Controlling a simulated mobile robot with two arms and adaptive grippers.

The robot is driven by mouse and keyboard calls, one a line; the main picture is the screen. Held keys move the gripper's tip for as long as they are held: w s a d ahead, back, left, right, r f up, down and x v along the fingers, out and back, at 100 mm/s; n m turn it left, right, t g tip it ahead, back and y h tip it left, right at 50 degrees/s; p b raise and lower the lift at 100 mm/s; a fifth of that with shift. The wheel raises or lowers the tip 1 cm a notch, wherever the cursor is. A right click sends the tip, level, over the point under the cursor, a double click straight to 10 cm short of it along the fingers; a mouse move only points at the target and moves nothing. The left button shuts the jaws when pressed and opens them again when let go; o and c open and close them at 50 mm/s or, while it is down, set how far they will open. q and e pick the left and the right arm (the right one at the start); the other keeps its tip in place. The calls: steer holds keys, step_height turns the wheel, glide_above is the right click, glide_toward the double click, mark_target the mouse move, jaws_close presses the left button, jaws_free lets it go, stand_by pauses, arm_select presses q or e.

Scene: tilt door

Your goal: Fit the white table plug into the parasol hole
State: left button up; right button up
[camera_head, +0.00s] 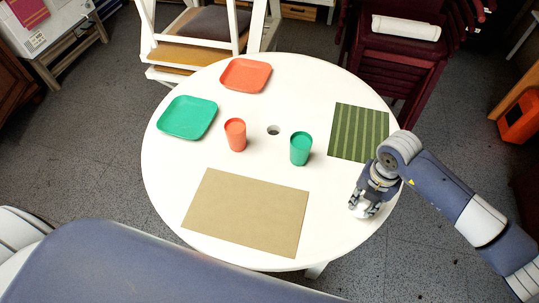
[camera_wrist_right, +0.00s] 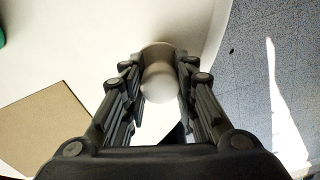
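The white plug (camera_wrist_right: 158,84) has a rounded knob and a wider part beyond it. In the right wrist view it sits between the fingers of my right gripper (camera_wrist_right: 160,75); whether they press on it is unclear. In the head view my right gripper (camera_head: 365,205) points down at the right front edge of the round white table (camera_head: 335,88), and the plug is mostly hidden by the fingers. The parasol hole (camera_head: 273,130) is a small dark opening near the table's middle, uncovered. My left gripper is not in view.
An orange cup (camera_head: 235,135) and a green cup (camera_head: 300,149) flank the hole. A green plate (camera_head: 187,117) and an orange plate (camera_head: 245,76) stand at back left. A brown mat (camera_head: 246,212) lies in front, a striped green mat (camera_head: 358,132) at right. Stacked chairs (camera_head: 395,55) stand behind.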

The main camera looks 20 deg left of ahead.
mark_target(365, 201)
steer(key=shift+r+p, duration=1.45)
steer(key=shift+r, duration=0.55)
steer(key=shift+d, duration=0.1)
